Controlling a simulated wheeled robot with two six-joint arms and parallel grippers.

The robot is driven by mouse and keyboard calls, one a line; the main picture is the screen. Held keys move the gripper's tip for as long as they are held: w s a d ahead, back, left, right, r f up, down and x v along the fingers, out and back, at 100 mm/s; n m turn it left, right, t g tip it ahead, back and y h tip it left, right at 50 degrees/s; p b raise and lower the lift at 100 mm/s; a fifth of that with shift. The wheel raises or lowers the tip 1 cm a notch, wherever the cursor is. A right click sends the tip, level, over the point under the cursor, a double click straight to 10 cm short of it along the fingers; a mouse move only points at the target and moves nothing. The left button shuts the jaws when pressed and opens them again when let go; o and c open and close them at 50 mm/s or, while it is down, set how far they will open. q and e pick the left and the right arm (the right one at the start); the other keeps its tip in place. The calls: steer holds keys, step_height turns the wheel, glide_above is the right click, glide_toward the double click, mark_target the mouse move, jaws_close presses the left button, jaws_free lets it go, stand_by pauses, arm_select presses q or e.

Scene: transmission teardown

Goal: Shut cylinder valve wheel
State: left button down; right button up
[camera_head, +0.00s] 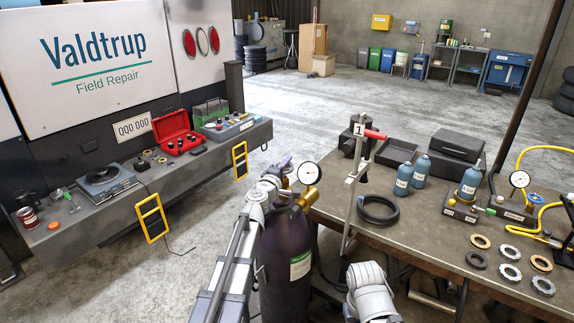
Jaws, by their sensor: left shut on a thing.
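A dark purple gas cylinder (284,250) with a green and white label stands upright at the table's left end. On its top are a brass valve body (306,197) and a round white pressure gauge (309,173). My left gripper (281,181) is at the valve, left of the gauge, and is shut on the valve wheel. The wheel is mostly hidden by the gripper, so how far it is turned cannot be told. My right arm shows only as a white joint at the bottom centre; its gripper is out of view.
The workbench (412,222) right of the cylinder holds a coiled black hose (378,209), blue bottles (404,178), several rings and a second gauge (519,179). A stand with a red handle (375,135) rises near the cylinder. The floor between truck and bench is open.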

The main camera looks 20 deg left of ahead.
mark_target(293, 167)
arm_select(q)
steer(key=shift+m+h, duration=0.3)
steer(key=shift+h, duration=0.2)
steer(key=m+h, duration=0.1)
steer(key=h, duration=0.1)
steer(key=m+g+h, duration=0.1)
steer(key=m+h, duration=0.1)
steer(key=shift+d, duration=0.35)
steer(key=m+g+h, duration=0.1)
steer(key=h, duration=0.1)
steer(key=m+g+h, duration=0.2)
steer(key=h, duration=0.1)
steer(key=shift+s+d+m+g, duration=0.2)
steer(key=shift+d+m+g, duration=0.1)
steer(key=shift+d, duration=0.1)
steer(key=m+g+h, duration=0.3)
steer(key=g, duration=0.1)
steer(key=shift+s+d, duration=0.3)
steer(key=shift+s, duration=0.05)
steer(key=shift+s+d+m+g+h, duration=0.1)
steer(key=shift+s+m+g+h, duration=0.2)
steer(key=shift+m+g, duration=0.4)
steer(key=shift+s+d+m+g+h, duration=0.1)
steer(key=shift+m+g+h, duration=0.4)
steer(key=shift+g, duration=0.4)
steer(key=shift+s+d+m+g+h, duration=0.1)
steer(key=shift+s+m+g+h, duration=0.15)
steer(key=shift+m+g, duration=0.45)
steer(key=shift+g, duration=0.3)
